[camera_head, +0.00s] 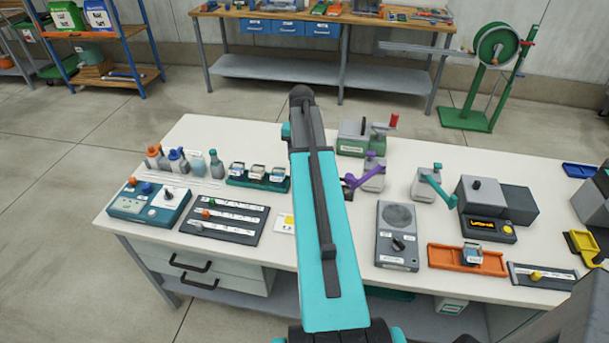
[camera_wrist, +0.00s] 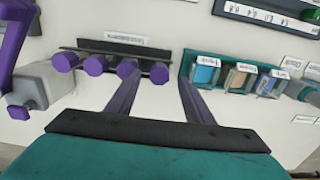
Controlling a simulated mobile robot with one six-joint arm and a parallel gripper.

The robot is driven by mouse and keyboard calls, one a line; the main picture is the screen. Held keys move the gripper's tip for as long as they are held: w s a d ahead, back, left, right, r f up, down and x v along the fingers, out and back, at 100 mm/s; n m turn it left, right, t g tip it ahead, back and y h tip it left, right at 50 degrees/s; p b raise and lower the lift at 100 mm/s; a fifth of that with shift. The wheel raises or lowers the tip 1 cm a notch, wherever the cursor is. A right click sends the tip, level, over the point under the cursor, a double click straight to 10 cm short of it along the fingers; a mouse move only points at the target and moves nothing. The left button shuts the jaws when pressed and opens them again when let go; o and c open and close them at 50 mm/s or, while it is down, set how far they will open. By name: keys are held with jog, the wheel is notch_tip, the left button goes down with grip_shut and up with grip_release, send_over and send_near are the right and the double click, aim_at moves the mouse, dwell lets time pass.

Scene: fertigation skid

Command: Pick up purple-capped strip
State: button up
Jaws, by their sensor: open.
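A dark rack (camera_wrist: 85,46) with several purple-capped pieces (camera_wrist: 96,65) in a row shows in the wrist view, upper left of centre. The caps face me; what lies behind them is mostly hidden. My gripper (camera_wrist: 157,84) is open and empty. Its two purple fingers point toward the rack's right end. The left fingertip is close to the third cap from the left, and the rightmost cap (camera_wrist: 160,72) appears between the fingertips. I cannot tell whether anything touches. In the head view my arm covers the gripper and the rack.
A teal holder (camera_head: 258,178) with small boxes sits right of my gripper in the wrist view (camera_wrist: 188,68). A grey device (camera_head: 374,180) with a purple lever (camera_wrist: 12,40) stands left there. The white bench (camera_head: 330,275) holds several other devices and bottles.

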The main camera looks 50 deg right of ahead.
jog(key=shift+f+b, duration=0.3)
jog(key=shift+f, duration=0.7)
jog(key=shift+r, duration=0.1)
jog(key=c, duration=1.1)
